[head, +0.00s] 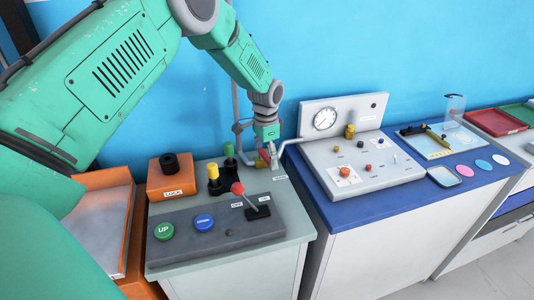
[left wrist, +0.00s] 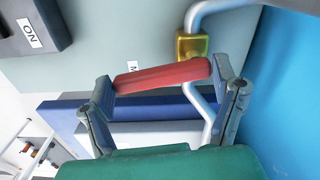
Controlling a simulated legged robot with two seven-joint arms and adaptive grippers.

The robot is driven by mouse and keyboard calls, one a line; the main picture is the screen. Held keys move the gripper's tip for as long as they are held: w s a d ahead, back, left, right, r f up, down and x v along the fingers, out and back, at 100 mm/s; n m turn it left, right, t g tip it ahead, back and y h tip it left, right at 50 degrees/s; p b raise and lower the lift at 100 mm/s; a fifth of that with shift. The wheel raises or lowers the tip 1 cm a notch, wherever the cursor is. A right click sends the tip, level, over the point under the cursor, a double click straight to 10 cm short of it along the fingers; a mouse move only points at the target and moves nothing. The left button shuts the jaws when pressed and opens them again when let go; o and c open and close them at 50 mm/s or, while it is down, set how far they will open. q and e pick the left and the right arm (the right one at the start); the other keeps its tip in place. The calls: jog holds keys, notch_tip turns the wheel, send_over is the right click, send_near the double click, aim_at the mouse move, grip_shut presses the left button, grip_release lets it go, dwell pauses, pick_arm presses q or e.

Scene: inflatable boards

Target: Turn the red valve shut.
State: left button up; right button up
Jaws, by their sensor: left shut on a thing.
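The red valve (left wrist: 162,76) is a bar-shaped handle beside a brass-yellow valve body (left wrist: 192,46) on a grey pipe (left wrist: 203,100). In the left wrist view the handle lies between the two fingers of my left gripper (left wrist: 165,80), one finger at each end, and the gripper is shut on it. In the head view my left gripper (head: 270,150) is at the pipe behind the grey control bench, pointing down. Only a small red part of the valve (head: 262,157) shows there; the gripper hides the rest. My right gripper is in neither view.
The grey bench holds a red-knobbed lever (head: 238,189), green (head: 164,231) and blue (head: 204,222) buttons, and yellow and green knobs close left of the gripper. A gauge panel (head: 354,163) stands on the blue bench to the right. A blue wall is close behind.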

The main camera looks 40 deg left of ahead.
aim_at(266, 156)
pick_arm(q)
jog(key=shift+s+f+m, duration=0.15)
jog(key=shift+s+m, duration=0.05)
jog(key=shift+m, duration=0.7)
jog(key=o, duration=1.6)
jog(key=shift+f, duration=0.1)
jog(key=shift+o, duration=0.2)
jog(key=shift+w+a+f, duration=0.1)
jog(key=shift+w, duration=0.2)
jog(key=shift+r, duration=0.45)
notch_tip(266, 156, up, 11)
jog(key=shift+w+f, duration=0.1)
jog(key=shift+w, duration=0.05)
jog(key=shift+a, duration=0.1)
